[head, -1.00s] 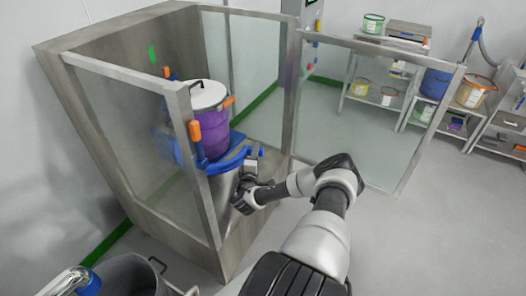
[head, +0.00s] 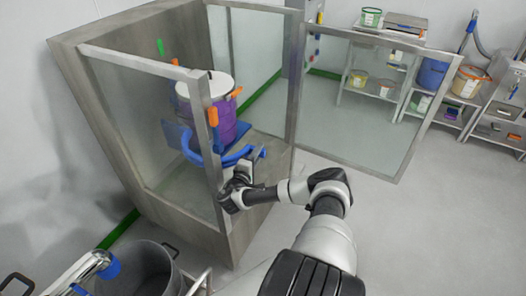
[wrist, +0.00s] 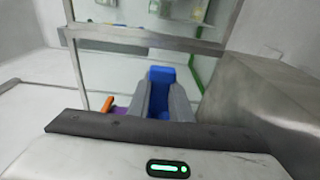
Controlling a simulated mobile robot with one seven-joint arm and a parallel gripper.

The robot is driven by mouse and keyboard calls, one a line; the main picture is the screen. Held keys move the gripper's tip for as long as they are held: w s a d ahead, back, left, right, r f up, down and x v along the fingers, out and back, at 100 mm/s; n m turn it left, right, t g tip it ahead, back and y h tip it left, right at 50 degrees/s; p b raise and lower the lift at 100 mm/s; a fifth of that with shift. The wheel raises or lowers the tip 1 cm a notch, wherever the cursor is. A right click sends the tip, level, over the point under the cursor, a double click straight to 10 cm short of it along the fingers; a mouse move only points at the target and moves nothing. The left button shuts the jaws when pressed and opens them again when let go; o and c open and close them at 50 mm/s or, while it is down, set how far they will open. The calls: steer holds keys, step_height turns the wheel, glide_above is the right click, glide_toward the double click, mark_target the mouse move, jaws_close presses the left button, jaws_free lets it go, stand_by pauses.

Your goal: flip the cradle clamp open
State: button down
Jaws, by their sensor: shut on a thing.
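The blue cradle (head: 228,160) curves around the lower part of a purple drum (head: 226,125) with a white lid inside the booth. The clamp sits at the cradle's right front end, with blue (head: 262,153) and grey parts, partly hidden by my gripper. My gripper (head: 238,178) is at the booth's open front, low beside the cradle's end. In the wrist view, my grey fingers are shut on a blue piece (wrist: 160,74), apparently the clamp's lever. Its lower part is hidden between the fingers. How far the clamp is open cannot be told.
A metal frame post (head: 212,150) of the booth stands close left of my gripper. The glass door (head: 355,100) stands open to the right. A steel vessel (head: 140,275) is at the lower left. Shelves with tubs (head: 380,65) stand at the back, and the floor (head: 420,230) on the right is clear.

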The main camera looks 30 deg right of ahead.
stand_by(0.4)
steer(key=c, duration=1.6)
jaws_free()
steer(key=v, duration=1.2)
